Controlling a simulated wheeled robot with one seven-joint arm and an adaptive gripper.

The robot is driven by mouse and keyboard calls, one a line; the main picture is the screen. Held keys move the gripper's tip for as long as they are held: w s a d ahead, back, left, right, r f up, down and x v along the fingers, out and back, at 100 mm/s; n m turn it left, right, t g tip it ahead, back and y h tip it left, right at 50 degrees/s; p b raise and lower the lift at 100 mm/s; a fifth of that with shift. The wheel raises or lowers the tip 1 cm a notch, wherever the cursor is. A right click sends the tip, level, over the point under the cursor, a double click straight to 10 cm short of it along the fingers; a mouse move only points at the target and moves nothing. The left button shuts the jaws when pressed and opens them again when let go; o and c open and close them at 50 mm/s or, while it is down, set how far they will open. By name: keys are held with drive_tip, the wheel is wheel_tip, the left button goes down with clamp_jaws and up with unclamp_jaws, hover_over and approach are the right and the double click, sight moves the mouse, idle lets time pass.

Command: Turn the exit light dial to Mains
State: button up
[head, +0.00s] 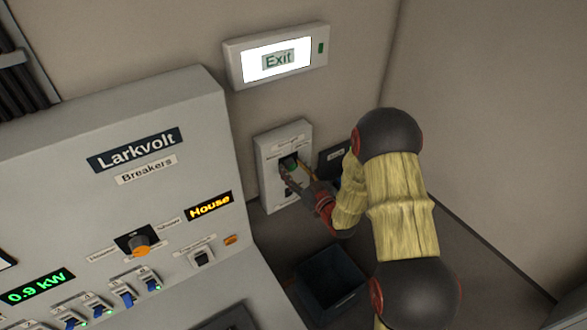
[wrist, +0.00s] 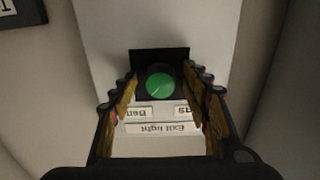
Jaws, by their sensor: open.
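The exit light dial (wrist: 160,82) is a round green knob on a black square plate. In the head view the green dial (head: 289,161) shows on a pale wall box (head: 268,172), partly behind my gripper. My gripper (head: 294,174) is at the front of the box. In the wrist view my open gripper (wrist: 162,88) has one finger on each side of the dial, with gaps visible. A faint line on the dial slants toward the lower left. The "Exit light" label (wrist: 162,128) appears upside down; the two smaller labels above it are partly hidden by the fingers.
A lit Exit sign (head: 278,59) hangs above the box. The Larkvolt breaker panel (head: 120,190), with an orange knob (head: 140,245) and switches, stands to the left. A dark bin (head: 329,284) is below. A dark plate (head: 333,155) is right of the box.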

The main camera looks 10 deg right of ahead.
drive_tip(key=c, duration=0.3)
drive_tip(key=c, duration=0.8)
drive_tip(key=shift+c, duration=0.3)
